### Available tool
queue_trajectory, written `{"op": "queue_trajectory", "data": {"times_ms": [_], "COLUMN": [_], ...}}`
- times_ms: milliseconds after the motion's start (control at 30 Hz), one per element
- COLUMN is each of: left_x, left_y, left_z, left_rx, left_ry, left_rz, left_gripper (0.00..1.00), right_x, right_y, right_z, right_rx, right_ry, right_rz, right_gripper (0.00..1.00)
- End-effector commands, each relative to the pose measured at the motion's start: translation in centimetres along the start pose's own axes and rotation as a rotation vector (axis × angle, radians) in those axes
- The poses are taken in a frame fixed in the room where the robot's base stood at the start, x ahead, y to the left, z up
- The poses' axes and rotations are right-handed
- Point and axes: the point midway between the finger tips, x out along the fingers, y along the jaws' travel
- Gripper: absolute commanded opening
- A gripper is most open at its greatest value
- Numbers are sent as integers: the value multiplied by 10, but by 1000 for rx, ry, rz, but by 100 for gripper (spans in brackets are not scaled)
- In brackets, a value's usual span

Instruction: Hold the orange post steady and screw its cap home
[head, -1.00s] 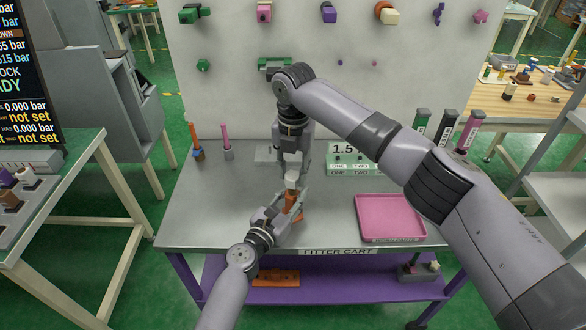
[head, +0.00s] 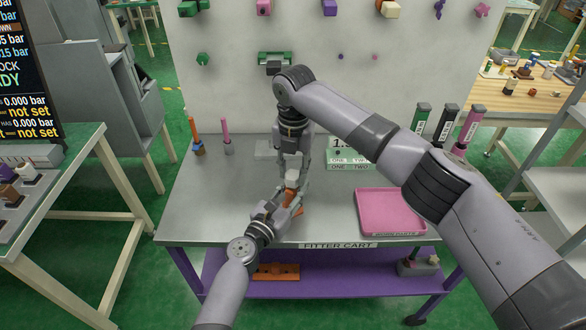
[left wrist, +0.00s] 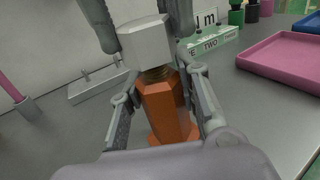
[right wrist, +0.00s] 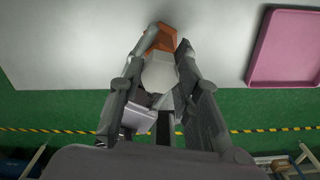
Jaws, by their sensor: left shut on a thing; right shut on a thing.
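The orange post (left wrist: 166,108) is six-sided and stands on the grey cart top, widening at its foot; it shows in the head view (head: 289,197). My left gripper (left wrist: 163,100) is shut on it, a finger on each side. The white six-sided cap (left wrist: 147,42) sits over the post, with a band of brass thread (left wrist: 157,74) showing between them. My right gripper (head: 292,178) points down from above and is shut on the cap; the cap also shows between its fingers in the right wrist view (right wrist: 160,73). The fingers hide parts of both.
A pink tray (head: 391,232) lies to the right on the cart top. A green block with number labels (head: 350,158) stands behind it. Two slim posts, orange (head: 194,132) and pink (head: 226,132), stand at the back left. The front left of the cart top is clear.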

Motion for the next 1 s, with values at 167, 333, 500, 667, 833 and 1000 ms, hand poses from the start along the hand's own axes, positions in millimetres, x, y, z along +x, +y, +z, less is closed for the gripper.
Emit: {"op": "queue_trajectory", "data": {"times_ms": [167,333,500,667,833,1000], "left_x": [0,0,0,0,0,0], "left_y": [0,0,0,0,0,0], "left_z": [0,0,0,0,0,0], "left_rx": [0,0,0,0,0,0], "left_ry": [0,0,0,0,0,0], "left_rz": [0,0,0,0,0,0], "left_gripper": [0,0,0,0,0,0], "right_x": [4,7,10,11,12,12], "right_y": [0,0,0,0,0,0], "right_z": [0,0,0,0,-1,-2], "right_rx": [0,0,0,8,185,535], "right_ry": [1,1,1,0,0,-2], "right_rz": [0,1,1,1,2,2], "right_gripper": [12,12,12,12,12,12]}}
